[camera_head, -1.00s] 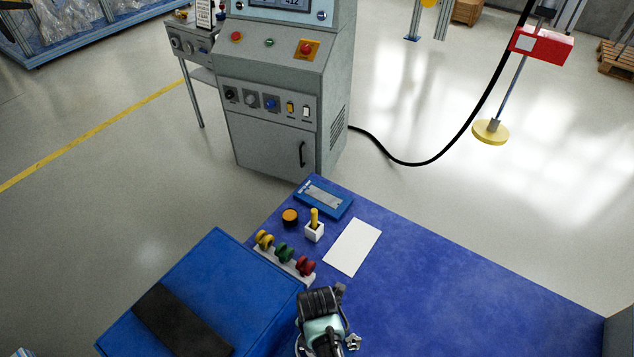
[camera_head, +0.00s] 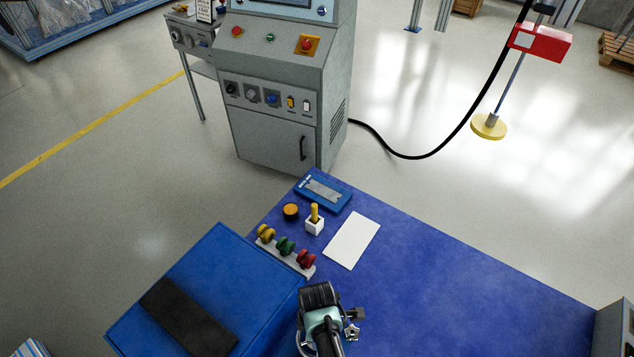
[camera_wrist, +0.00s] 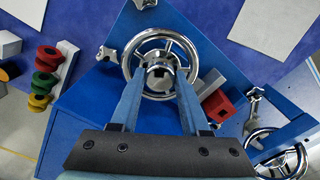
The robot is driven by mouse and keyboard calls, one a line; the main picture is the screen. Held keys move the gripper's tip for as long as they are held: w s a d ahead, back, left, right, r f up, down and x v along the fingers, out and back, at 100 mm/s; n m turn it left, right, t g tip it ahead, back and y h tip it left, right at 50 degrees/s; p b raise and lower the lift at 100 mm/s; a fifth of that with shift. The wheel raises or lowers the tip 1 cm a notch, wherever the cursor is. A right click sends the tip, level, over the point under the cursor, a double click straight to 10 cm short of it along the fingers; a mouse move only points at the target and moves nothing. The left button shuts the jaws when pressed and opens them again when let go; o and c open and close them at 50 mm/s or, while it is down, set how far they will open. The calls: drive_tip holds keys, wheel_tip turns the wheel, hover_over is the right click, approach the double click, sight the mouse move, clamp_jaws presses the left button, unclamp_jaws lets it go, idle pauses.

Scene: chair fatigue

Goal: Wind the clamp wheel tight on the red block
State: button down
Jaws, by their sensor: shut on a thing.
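The clamp wheel is a chrome handwheel (camera_wrist: 188,50) with spokes and a raised hub, in the upper middle of the wrist view. My gripper (camera_wrist: 160,78) has its two blue fingers closed on the hub from either side. The red block (camera_wrist: 217,106) sits just right of my right finger, beside a grey metal piece, partly hidden by the blue clamp frame. I cannot tell whether the clamp touches it. A second chrome wheel (camera_wrist: 292,160) shows at the lower right. In the head view my wrist hides the held wheel.
A rack of yellow, green and red spools (camera_head: 286,247) stands near my wrist on the blue table (camera_head: 450,290). A white sheet (camera_head: 352,241), a blue case (camera_head: 323,190) and a small yellow-topped white holder (camera_head: 314,226) lie beyond.

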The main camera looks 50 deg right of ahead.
drive_tip(key=m, duration=0.5)
drive_tip(key=shift+m+p, duration=0.3)
drive_tip(key=shift+p, duration=0.1)
drive_tip(key=m, duration=0.5)
drive_tip(key=shift+p, duration=0.3)
drive_tip(key=m, duration=0.6)
drive_tip(key=shift+m+p, duration=0.3)
drive_tip(key=shift+m, duration=0.1)
drive_tip(key=m, duration=0.5)
drive_tip(key=m+p, duration=0.1)
drive_tip(key=m, duration=0.4)
drive_tip(key=shift+m, duration=0.4)
drive_tip(key=m, duration=1)
drive_tip(key=shift+m+p, duration=0.4)
drive_tip(key=m, duration=0.4)
drive_tip(key=shift+m, duration=0.4)
